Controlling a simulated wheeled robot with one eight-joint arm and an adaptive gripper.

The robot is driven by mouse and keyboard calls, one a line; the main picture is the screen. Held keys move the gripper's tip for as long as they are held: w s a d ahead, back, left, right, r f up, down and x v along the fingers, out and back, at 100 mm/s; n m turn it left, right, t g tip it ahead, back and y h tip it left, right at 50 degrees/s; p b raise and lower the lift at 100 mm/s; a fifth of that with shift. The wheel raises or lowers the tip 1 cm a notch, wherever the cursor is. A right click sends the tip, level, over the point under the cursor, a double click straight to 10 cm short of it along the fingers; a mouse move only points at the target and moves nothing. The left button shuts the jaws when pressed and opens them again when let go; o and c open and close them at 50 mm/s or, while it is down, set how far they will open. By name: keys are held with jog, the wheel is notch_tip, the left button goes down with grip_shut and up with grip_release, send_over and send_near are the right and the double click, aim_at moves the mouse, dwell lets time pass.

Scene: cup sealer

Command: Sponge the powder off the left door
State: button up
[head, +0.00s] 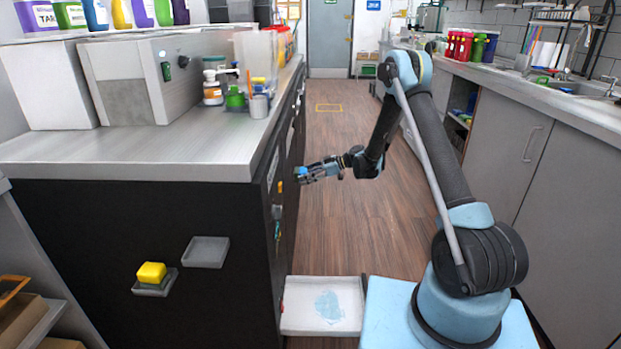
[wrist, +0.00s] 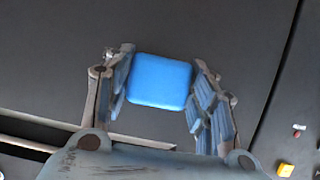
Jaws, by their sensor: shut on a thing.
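My gripper (head: 322,169) is shut on a blue sponge (wrist: 160,80), its fingers on either side of it. In the head view the sponge (head: 301,174) is at the aisle-side face of the dark cabinet. The wrist view shows a dark grey door panel (wrist: 60,60) behind the sponge, with a seam to the right. I cannot tell whether the sponge touches the panel. I cannot make out powder on it; the sponge and gripper hide part of it. In the head view the cabinet doors (head: 283,190) show only edge-on.
A yellow sponge (head: 151,272) rests in a small grey tray on the cabinet's near black face, beside an empty grey tray (head: 206,252). A white tray (head: 294,302) with a pale blue patch lies low by the cabinet corner. The aisle floor (head: 340,225) is clear.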

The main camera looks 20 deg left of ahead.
jog(key=shift+s+a, duration=0.15)
jog(key=shift+a, duration=0.4)
jog(key=shift+s+a, duration=0.15)
jog(key=shift+a, duration=0.35)
dwell(0.9)
jog(key=shift+w, duration=0.15)
jog(key=shift+w+a, duration=0.2)
jog(key=shift+w, duration=0.7)
jog(key=shift+w+a, duration=0.15)
jog(key=shift+w, duration=0.75)
jog(key=w, duration=0.1)
jog(key=w+a, duration=0.1)
jog(key=w, duration=0.1)
jog(key=shift+w+a, duration=0.15)
jog(key=shift+w, duration=0.05)
jog(key=shift+s+d, duration=0.35)
jog(key=shift+s, duration=0.85)
jog(key=shift+s+d, duration=0.3)
jog(key=shift+s, duration=0.95)
jog(key=shift+s+d, duration=0.35)
jog(key=shift+s, duration=0.85)
jog(key=shift+d, duration=0.15)
